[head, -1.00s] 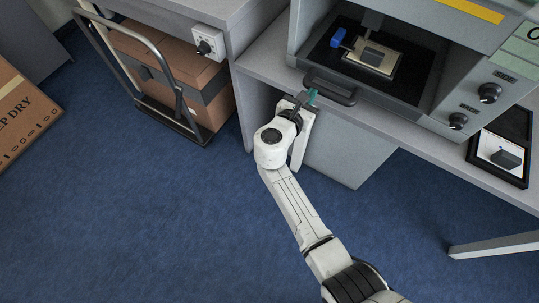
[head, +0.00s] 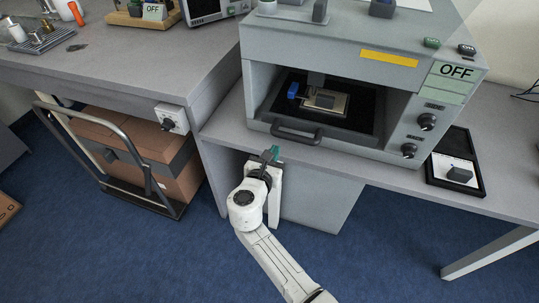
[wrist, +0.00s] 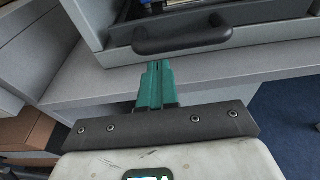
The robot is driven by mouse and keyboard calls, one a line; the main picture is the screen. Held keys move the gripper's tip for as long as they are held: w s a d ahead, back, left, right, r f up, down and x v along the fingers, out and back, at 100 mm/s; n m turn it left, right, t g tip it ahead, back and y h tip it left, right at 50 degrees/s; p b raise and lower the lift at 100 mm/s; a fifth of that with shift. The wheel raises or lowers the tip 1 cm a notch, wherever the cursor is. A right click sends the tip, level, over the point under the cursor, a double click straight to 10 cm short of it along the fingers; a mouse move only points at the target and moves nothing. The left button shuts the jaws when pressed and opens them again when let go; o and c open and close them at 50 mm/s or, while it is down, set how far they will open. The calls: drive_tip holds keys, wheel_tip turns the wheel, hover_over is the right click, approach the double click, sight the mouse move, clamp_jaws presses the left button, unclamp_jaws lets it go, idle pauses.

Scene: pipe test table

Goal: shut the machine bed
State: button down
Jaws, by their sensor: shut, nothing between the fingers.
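The machine bed (head: 365,117) is a dark tray low in the grey machine's opening, with a dark bar handle (head: 296,135) on its front. A light plate with a workpiece (head: 325,101) and a blue part (head: 293,90) lies on it. How far the bed stands out is hard to tell. My gripper (head: 272,153), with green fingertips, is shut and empty, in front of the bench edge and just left of and below the handle in the head view. In the wrist view the fingertips (wrist: 158,66) point at the handle (wrist: 182,39), with a visible gap.
The grey machine (head: 330,45) carries knobs and an OFF sign (head: 456,71) on its right. A black tray (head: 455,176) lies on the bench to its right. A taller bench (head: 150,65) and a cart with a box (head: 130,150) stand left. Blue floor is free in front.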

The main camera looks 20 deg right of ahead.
drive_tip(key=v, duration=0.9)
drive_tip(key=s+d+f+m+g+y, duration=0.1)
drive_tip(key=s+d+f+m+g, duration=0.3)
drive_tip(key=s+d+m, duration=0.35)
drive_tip(key=s+d+f+m+g, duration=0.3)
drive_tip(key=s+d+m+g, duration=0.1)
drive_tip(key=s+d+m, duration=0.4)
drive_tip(key=s+m+g+y+p, duration=0.1)
drive_tip(key=s+m+g+y, duration=0.2)
drive_tip(key=s+m+y, duration=0.5)
drive_tip(key=s+m, duration=0.5)
drive_tip(key=s, duration=0.4)
drive_tip(key=shift+s+d+f+g, duration=0.35)
drive_tip(key=shift+s+g, duration=0.05)
drive_tip(key=shift+m, duration=0.25)
